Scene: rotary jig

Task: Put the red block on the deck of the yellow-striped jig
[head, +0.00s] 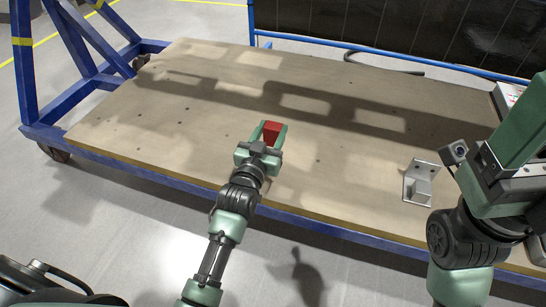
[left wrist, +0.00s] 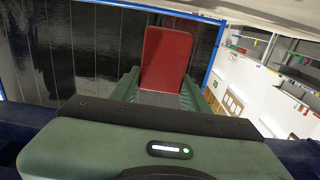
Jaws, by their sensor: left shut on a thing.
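The red block (head: 271,131) is held between the fingers of my left gripper (head: 269,134), over the wooden table top near its front edge. In the left wrist view the red block (left wrist: 166,60) stands up between the green fingers, against a dark panel. Part of my right gripper (head: 510,150) shows at the right edge of the head view; its fingertips cannot be made out.
The wooden table top (head: 210,115) is mostly bare. A grey metal bracket (head: 420,182) stands on it at the right, near my right arm. A white box (head: 508,94) sits at the right edge. A blue frame (head: 85,40) with a yellow band rises at the left.

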